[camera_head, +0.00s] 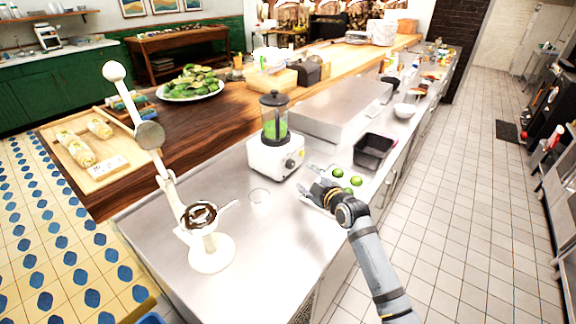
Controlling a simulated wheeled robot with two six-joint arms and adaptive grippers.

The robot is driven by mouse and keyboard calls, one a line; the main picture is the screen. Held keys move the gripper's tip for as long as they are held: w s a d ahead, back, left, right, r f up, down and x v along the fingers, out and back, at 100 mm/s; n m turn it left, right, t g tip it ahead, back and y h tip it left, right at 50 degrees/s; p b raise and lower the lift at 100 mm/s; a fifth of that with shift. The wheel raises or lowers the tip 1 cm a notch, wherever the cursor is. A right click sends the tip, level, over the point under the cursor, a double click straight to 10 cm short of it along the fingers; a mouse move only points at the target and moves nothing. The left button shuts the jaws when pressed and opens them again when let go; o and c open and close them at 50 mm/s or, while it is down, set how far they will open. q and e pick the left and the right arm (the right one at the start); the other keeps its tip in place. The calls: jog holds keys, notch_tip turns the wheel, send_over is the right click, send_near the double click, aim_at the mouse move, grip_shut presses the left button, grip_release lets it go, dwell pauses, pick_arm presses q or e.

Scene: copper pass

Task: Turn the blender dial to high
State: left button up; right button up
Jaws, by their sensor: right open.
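The blender (268,158) has a white base and a dark-lidded jar with green contents. It stands on the steel counter near the middle of the head view. Its dark dial (290,164) is on the base's right-hand face; its setting is too small to read. My right gripper (305,180) is open just to the right of and below the dial in the picture, with its fingers toward the blender. It appears apart from the dial and holds nothing visible. My left gripper is not in view.
A white lever press (212,254) stands at the front left of the steel counter (262,225). Green limes (356,181) lie beside my right gripper, with a black bin (373,151) behind them. A raised steel box (325,108) is behind the blender.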

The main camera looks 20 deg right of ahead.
aim_at(293, 165)
jog(key=shift+w+d, duration=0.1)
jog(key=shift+w, duration=0.55)
jog(key=shift+x, duration=1.05)
jog(key=x, duration=0.4)
jog(key=shift+s+f+p, duration=0.1)
jog(key=shift+p, duration=0.25)
jog(key=shift+x, duration=1.2)
jog(key=shift+f, duration=0.1)
jog(key=c, duration=1.1)
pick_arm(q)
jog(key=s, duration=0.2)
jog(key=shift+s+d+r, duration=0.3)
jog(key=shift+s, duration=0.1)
pick_arm(e)
jog(key=shift+c, duration=0.2)
